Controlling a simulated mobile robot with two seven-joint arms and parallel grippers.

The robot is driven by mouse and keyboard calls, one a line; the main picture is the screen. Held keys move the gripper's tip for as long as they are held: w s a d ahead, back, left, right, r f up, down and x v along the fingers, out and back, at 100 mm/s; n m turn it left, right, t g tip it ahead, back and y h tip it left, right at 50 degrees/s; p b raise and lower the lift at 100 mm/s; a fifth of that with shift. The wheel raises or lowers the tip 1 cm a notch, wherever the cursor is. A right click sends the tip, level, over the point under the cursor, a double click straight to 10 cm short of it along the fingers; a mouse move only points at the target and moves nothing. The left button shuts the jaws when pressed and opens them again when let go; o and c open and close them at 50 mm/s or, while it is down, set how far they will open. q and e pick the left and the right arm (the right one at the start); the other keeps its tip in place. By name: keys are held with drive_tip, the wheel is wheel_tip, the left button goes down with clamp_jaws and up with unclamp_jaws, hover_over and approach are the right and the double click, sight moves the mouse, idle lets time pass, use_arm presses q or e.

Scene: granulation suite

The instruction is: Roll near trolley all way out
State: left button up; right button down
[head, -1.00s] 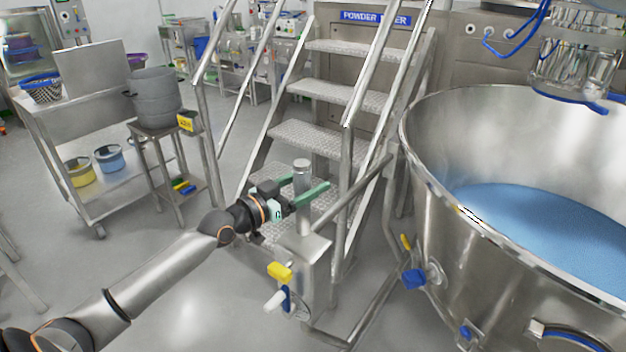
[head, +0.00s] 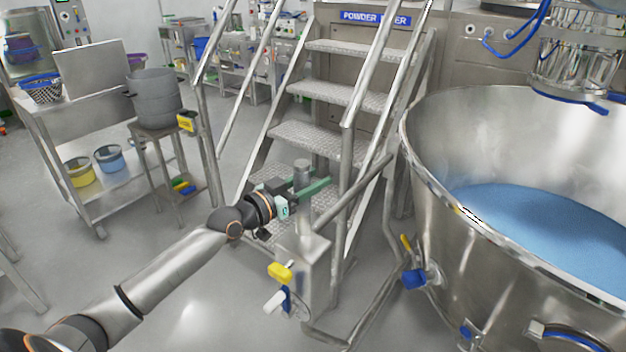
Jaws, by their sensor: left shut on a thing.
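The near trolley is a large round steel bowl (head: 420,190) at the right, holding blue powder (head: 535,230). A bent steel tube frame (head: 362,305) runs left from it to a steel box (head: 313,270) with yellow and white levers. A short upright steel post (head: 302,172) rises above this box. My left gripper (head: 303,190) has its green fingers around the post, shut on it below its top. Part of the post is hidden by the fingers. My right gripper is out of view. The trolley's wheels are not clearly visible.
Steel steps with handrails (head: 318,92) stand right behind the post. A steel bench (head: 90,125) and a small stand with a grey pot (head: 155,98) are at the left. The floor (head: 185,285) at lower left is clear apart from my arm.

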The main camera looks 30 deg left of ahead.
use_arm(q)
clamp_jaws()
idle(0.8)
